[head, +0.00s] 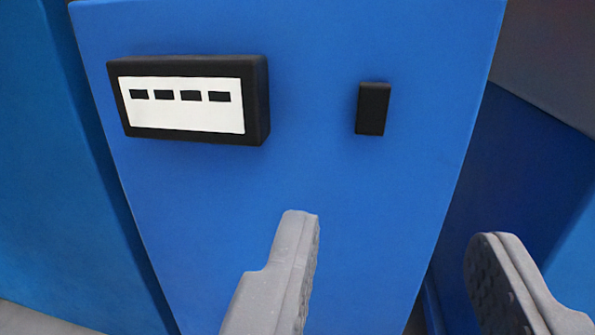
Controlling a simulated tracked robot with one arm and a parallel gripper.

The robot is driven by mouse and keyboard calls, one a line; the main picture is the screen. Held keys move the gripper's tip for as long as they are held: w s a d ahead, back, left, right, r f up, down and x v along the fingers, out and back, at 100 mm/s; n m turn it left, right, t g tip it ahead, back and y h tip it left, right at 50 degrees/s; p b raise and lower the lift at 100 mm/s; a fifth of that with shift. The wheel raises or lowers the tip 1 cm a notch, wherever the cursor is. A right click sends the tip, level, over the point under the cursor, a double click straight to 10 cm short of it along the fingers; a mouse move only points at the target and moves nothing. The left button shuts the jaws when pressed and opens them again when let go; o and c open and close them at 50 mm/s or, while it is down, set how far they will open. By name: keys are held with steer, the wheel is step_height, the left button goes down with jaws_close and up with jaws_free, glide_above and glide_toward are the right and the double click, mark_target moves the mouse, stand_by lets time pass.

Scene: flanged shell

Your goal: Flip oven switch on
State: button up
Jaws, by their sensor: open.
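A blue oven front panel (330,185) fills the middle of the head view. A small black switch (373,108) sticks out from its upper right part. My gripper (395,235) is open and empty, with two grey fingers. The left finger stands in front of the panel, below and left of the switch. The right finger is past the panel's right edge, below and right of the switch. Neither finger appears to touch the switch. Whether the switch is on or off cannot be told.
A black box with a white face (185,105) and several dark marks sticks out from the panel's upper left. Another blue surface (50,180) stands at the left. Dark blue and grey surfaces (530,170) lie at the right. The panel between box and switch is bare.

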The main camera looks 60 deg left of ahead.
mark_target(373, 111)
steer(key=b+x, duration=0.2)
steer(key=x, duration=1)
steer(key=shift+a+f, duration=0.15)
steer(key=shift+a, duration=0.05)
steer(key=shift+w+a+b, duration=0.35)
steer(key=shift+w+a, duration=0.1)
steer(key=shift+a, duration=0.05)
